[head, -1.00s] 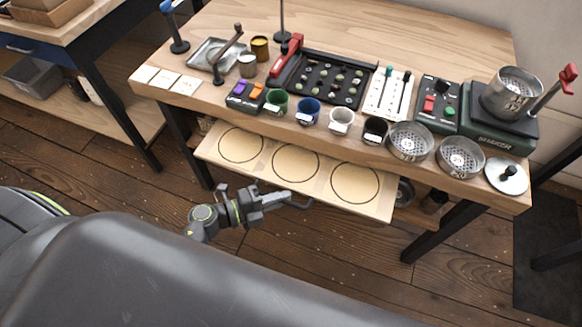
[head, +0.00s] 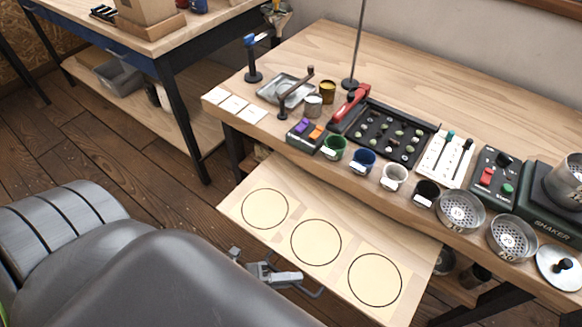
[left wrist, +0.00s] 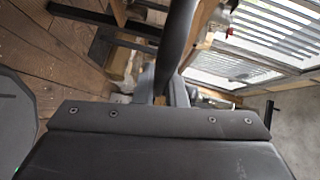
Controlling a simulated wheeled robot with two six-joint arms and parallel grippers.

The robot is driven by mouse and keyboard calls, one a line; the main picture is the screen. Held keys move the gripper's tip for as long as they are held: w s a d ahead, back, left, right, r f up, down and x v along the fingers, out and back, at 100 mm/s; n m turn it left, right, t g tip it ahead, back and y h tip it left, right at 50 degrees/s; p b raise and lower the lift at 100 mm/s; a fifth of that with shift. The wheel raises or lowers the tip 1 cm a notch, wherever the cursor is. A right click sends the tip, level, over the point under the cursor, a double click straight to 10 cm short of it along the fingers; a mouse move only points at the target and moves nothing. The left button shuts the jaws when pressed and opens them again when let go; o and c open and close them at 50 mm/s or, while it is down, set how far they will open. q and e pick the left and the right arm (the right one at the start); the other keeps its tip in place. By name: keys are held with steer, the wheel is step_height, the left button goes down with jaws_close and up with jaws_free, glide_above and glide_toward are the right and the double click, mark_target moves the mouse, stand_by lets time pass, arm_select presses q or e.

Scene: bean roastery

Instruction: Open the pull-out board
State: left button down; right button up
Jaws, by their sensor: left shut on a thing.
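The pull-out board (head: 285,235) is a pale wooden panel with three black-outlined circles. In the head view it stands well out from under the front edge of the workbench (head: 330,178). My left gripper (head: 303,281) is at the board's front edge, shut on the board's handle (head: 314,293), a thin grey bar. My own body hides part of the left arm. In the left wrist view a dark bar runs up from the gripper, and the gripper's housing fills the lower part. My right gripper is not in view.
On the bench stand several cups, a black bean tray (head: 385,135), sieves (head: 461,211), a switch box (head: 492,177) and a shaker (head: 545,205). A second table (head: 185,45) stands at the left. Wooden floor (head: 150,215) lies open between the table and my body.

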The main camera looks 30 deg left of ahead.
arm_select(q)
steer(key=c, duration=1.5)
jaws_free()
